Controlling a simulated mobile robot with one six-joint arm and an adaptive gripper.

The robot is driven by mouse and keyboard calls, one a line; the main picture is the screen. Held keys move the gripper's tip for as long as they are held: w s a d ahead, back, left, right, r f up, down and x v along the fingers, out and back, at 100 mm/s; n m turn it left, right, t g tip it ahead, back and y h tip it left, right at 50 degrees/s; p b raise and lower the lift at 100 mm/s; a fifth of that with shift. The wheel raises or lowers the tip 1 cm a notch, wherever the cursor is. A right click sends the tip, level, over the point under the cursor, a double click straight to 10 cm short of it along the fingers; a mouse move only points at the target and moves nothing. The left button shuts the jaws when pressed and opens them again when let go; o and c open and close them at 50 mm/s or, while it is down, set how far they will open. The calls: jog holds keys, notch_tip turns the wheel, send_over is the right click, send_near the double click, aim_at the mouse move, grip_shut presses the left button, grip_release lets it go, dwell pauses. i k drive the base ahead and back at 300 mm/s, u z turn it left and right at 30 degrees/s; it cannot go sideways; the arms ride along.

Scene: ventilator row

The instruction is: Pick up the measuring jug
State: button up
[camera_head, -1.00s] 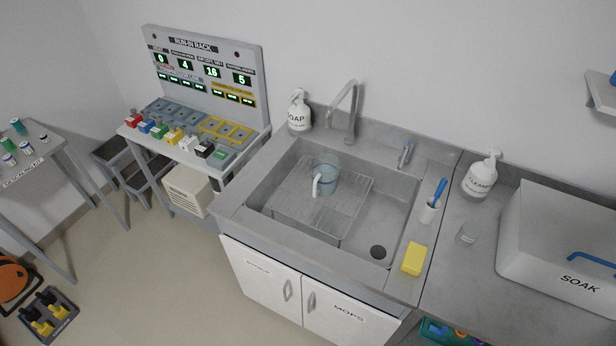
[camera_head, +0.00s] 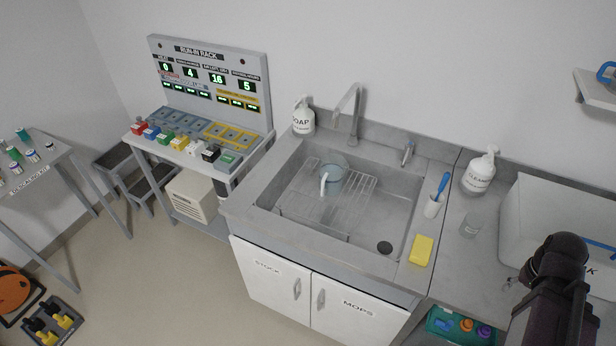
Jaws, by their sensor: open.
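The measuring jug (camera_head: 336,179) is a translucent bluish cup with a white handle on its near left side. It stands on a wire rack (camera_head: 362,205) inside the grey sink basin. The tap spout rises behind it. My gripper is not in view. Only a dark part of my arm shows at the lower right, well to the right of the jug, in front of the white soak box (camera_head: 530,215).
A soap bottle (camera_head: 303,119) and tap (camera_head: 355,125) stand behind the sink (camera_head: 400,220). A run-in rack (camera_head: 212,75) stands left.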

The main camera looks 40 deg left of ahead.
aim_at(334, 168)
jog(key=u, duration=1.4)
jog(key=k, duration=0.95)
jog(key=z, duration=0.05)
jog(key=i, duration=0.65)
jog(key=u, duration=0.05)
